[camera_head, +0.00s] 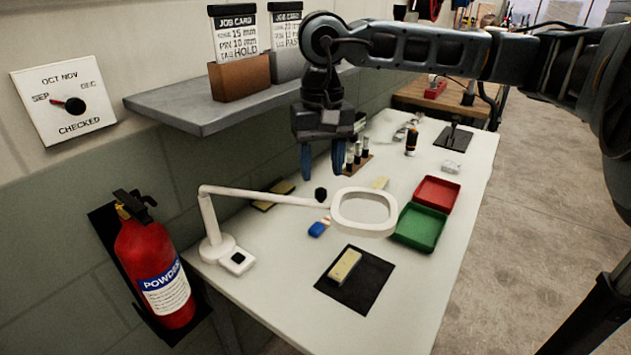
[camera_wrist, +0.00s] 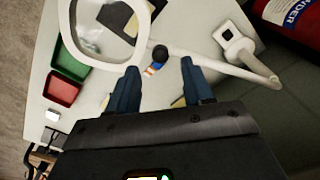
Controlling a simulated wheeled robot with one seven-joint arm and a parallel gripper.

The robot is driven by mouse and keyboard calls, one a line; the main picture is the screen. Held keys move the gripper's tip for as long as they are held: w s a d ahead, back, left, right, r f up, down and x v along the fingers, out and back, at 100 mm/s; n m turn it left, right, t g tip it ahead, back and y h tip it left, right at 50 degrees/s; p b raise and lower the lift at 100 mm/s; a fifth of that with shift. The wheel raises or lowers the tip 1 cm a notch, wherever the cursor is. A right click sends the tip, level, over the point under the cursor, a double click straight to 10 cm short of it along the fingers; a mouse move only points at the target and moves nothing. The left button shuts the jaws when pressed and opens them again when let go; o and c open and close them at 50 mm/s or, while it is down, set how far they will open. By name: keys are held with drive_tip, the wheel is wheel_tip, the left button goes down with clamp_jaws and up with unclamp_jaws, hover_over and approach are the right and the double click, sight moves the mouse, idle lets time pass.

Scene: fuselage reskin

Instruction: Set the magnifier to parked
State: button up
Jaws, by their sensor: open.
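The magnifier (camera_head: 364,207) is a white ring lens on a long thin arm, fixed to a round base (camera_head: 214,248) at the table's near left. Its arm reaches right, so the ring hangs over the table between the black mat and the green tray. A dark round knob (camera_head: 321,194) shows by the arm near the ring. In the wrist view the ring (camera_wrist: 72,28) is at upper left and the knob (camera_wrist: 160,53) is ahead of the fingertips. My gripper (camera_head: 322,172) is open and empty, pointing down above and behind the knob. It also shows in the wrist view (camera_wrist: 160,84).
A black mat (camera_head: 376,284) holds a yellowish block (camera_head: 344,265). Green (camera_head: 418,228) and red (camera_head: 437,192) trays lie at the right. A blue object (camera_head: 318,229) lies near the ring. A grey shelf (camera_head: 190,112) juts out at left, above a fire extinguisher (camera_head: 152,262).

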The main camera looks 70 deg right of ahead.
sight(321, 189)
drive_tip(key=shift+f+p, duration=0.35)
drive_tip(key=shift+f, duration=2.05)
clamp_jaws()
